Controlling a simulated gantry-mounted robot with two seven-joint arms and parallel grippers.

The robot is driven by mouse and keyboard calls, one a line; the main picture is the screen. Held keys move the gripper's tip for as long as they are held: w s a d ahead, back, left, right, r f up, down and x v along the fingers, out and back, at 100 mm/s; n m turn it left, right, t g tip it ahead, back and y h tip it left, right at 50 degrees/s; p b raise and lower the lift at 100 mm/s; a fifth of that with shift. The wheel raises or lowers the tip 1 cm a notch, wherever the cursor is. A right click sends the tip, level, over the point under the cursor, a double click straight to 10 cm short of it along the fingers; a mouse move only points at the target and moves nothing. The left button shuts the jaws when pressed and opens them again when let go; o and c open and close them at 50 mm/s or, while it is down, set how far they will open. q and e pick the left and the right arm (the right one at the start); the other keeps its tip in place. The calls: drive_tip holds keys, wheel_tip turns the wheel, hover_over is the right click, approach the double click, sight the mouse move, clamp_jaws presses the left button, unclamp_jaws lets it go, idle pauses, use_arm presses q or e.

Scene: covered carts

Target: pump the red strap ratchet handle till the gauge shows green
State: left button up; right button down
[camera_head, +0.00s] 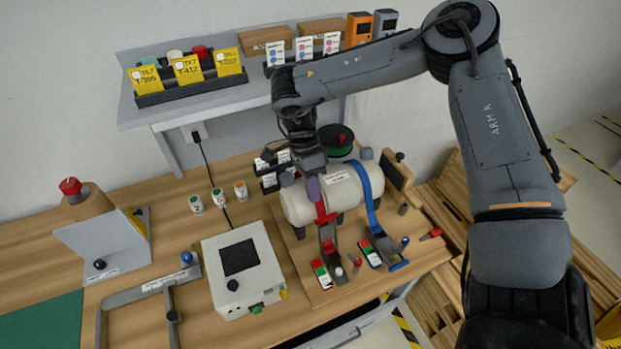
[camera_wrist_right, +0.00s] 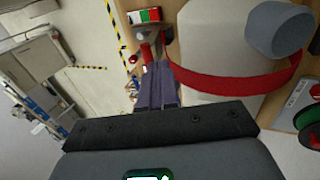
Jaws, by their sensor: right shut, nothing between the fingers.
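A white cylinder tank (camera_head: 298,208) lies on a wooden board, with a red strap (camera_head: 321,211) and a blue strap (camera_head: 367,188) around it. The red strap's ratchet (camera_head: 328,246) sits at the tank's front, with a red-tipped handle. Its gauge (camera_head: 321,274) has red, green and white areas; the reading is too small to tell. My right gripper (camera_head: 314,190) is shut and empty, pointing down beside the red strap over the tank. In the right wrist view its fingers (camera_wrist_right: 157,85) are together beside the red strap (camera_wrist_right: 235,82); a gauge (camera_wrist_right: 145,16) lies beyond them. My left gripper is out of view.
The blue strap's ratchet (camera_head: 384,245) and gauge (camera_head: 370,253) stand close on the right. A white box with a dark screen (camera_head: 240,257) is to the left. A shelf (camera_head: 200,93) with cards stands behind. A green spool (camera_head: 335,140) is behind the tank.

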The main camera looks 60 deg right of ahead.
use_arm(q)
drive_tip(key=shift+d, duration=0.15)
use_arm(e)
drive_tip(key=shift+x, duration=2.25)
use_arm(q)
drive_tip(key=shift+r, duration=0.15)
